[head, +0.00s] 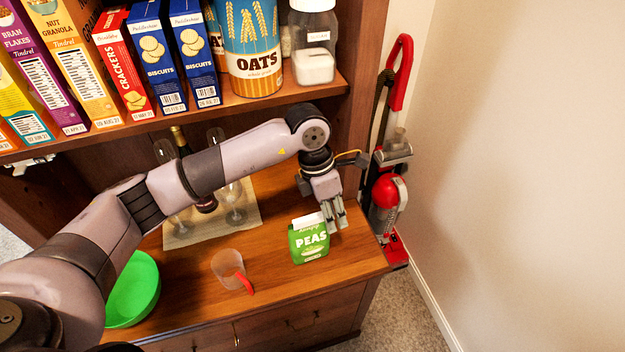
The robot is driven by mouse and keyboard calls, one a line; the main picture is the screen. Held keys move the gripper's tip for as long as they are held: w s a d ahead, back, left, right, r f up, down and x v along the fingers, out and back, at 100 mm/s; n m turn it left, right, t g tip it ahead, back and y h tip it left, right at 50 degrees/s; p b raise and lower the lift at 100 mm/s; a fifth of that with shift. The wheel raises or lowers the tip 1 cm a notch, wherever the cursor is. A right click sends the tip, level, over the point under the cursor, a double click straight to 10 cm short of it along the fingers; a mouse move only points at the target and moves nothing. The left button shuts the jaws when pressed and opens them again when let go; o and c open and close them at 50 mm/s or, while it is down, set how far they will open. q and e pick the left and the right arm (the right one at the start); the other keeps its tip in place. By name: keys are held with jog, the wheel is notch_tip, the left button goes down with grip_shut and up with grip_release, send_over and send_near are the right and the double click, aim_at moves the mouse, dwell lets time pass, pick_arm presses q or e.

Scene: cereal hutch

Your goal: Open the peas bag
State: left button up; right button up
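The peas bag (309,241) is a small green pack with a white top edge, upright on the wooden counter near its right front corner. My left gripper (337,225) points down close beside the bag's right upper edge. Its two fingers show side by side with a narrow gap and nothing seen between them. I cannot tell whether a finger touches the bag. My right gripper is not in view.
A clear cup (228,264) with a red handle stands left of the bag, and a green bowl (133,290) further left. Wine glasses and a bottle (180,140) stand on a mat (255,213) behind. The shelf above holds boxes and oats (254,55). A red vacuum (388,190) stands right.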

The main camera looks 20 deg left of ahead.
aim_at(309, 217)
pick_arm(q)
jog(key=a+y, duration=0.1)
jog(key=a, duration=0.1)
jog(key=w+a+r+y, duration=0.1)
jog(key=a, duration=0.1)
jog(key=w+a+y, duration=0.1)
jog(key=a, duration=0.1)
jog(key=shift+w+r+t, duration=0.15)
jog(key=shift+t, duration=0.15)
jog(key=shift+f+b, duration=0.35)
jog(key=shift+f, duration=0.35)
jog(key=shift+f+b, duration=0.7)
jog(key=shift+f, duration=0.75)
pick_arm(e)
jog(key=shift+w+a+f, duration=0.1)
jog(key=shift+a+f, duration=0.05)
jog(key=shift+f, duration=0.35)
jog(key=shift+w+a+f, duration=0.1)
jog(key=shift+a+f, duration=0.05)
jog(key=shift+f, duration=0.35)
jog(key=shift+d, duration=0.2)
pick_arm(q)
jog(key=shift+f, duration=0.2)
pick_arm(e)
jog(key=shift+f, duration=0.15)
